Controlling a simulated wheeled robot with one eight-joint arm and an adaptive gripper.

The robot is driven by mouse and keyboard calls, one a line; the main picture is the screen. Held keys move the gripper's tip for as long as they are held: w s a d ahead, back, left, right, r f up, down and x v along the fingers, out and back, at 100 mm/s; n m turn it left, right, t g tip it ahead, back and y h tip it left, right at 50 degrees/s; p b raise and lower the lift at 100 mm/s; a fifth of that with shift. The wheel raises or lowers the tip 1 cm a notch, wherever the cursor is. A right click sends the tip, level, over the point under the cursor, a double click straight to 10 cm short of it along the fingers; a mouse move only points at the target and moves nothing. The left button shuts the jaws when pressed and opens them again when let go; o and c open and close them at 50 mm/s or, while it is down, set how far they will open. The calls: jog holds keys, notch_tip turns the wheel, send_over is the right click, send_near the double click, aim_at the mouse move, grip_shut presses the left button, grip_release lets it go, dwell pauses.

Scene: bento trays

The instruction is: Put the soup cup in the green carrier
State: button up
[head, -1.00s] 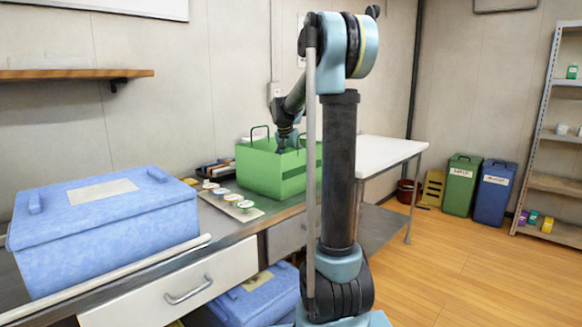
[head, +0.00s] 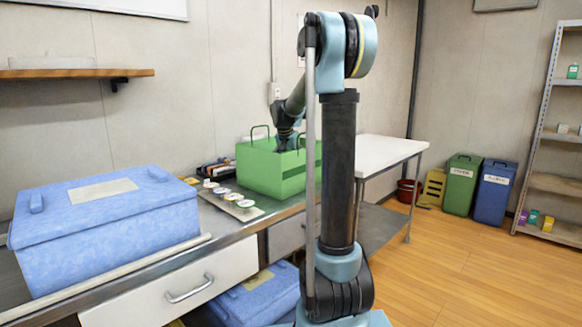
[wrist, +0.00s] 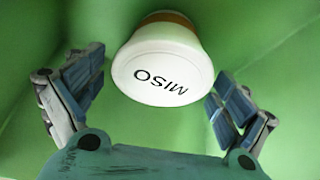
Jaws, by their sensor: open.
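The green carrier (head: 270,175) stands on the metal counter in the head view, and my arm reaches down into it. In the wrist view the carrier's green inside (wrist: 270,45) surrounds a white soup cup (wrist: 162,62) with a lid marked MISO. My gripper (wrist: 155,97) is open, with a finger on each side of the cup's lid and clear space between fingers and cup. The cup is inside the carrier and appears apart from both fingers. The carrier's walls hide the cup and my fingertips in the head view.
A tray (head: 243,212) with several small lidded cups lies left of the carrier. A large blue lidded box (head: 100,235) fills the counter's left end. Dark items (head: 213,170) stand behind. A white table (head: 380,150) stands to the right.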

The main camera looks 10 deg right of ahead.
jog(key=v, duration=1.2)
jog(key=shift+w+r, duration=0.1)
jog(key=shift+r, duration=0.05)
